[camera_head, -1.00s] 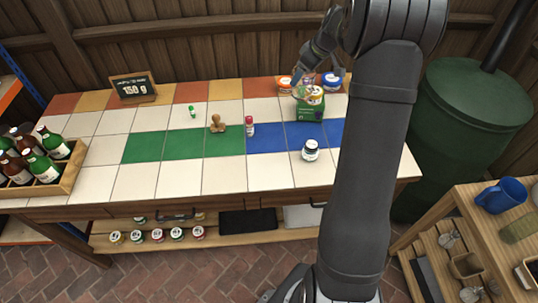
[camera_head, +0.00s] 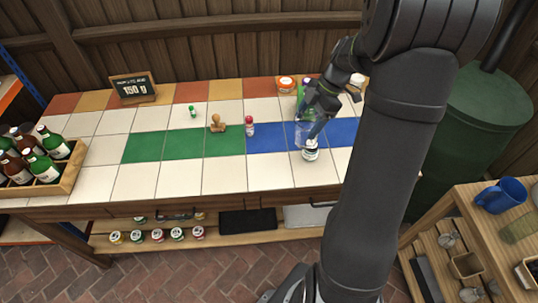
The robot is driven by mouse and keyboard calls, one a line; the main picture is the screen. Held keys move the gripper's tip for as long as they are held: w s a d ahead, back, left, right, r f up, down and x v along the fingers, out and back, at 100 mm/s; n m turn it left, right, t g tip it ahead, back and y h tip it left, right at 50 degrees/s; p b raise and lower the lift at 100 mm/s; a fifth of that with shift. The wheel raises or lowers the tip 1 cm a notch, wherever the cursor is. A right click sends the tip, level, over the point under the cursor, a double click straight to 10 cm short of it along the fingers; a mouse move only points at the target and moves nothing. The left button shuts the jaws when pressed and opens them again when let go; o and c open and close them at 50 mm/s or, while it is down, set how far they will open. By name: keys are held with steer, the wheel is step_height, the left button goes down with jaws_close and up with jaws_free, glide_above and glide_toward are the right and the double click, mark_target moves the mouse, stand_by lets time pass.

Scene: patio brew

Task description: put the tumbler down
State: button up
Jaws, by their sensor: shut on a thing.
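My gripper (camera_head: 313,126) is over the blue tiles at the right of the counter, pointing down. It is shut on a clear, pale thing, the tumbler as far as I can tell (camera_head: 302,132), whose outline is hard to make out against the tiles. I cannot tell whether the tumbler touches the counter or the jar.
A green thing (camera_head: 300,92) shows behind my gripper, partly hidden. An orange-labelled jar (camera_head: 286,84) stands at the back. A red-capped bottle (camera_head: 249,129) and a wooden stamp-like piece (camera_head: 217,124) stand to the left. A bottle crate (camera_head: 69,180) is far left. Front white tiles are clear.

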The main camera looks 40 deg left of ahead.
steer(key=shift+a+f, duration=0.15)
steer(key=shift+f, duration=0.3)
steer(key=shift+s+a+f, duration=0.6)
steer(key=shift+a+f, duration=1.2)
steer(key=shift+f, duration=0.05)
steer(key=shift+s+a+f, duration=0.65)
steer(key=shift+a+f, duration=1.15)
steer(key=shift+f, duration=0.1)
steer(key=shift+s+a+f, duration=0.6)
steer(key=shift+a+f, duration=1.2)
steer(key=shift+f, duration=0.05)
steer(key=shift+f, duration=0.15)
steer(key=o, duration=1.5)
steer(key=shift+c, duration=0.2)
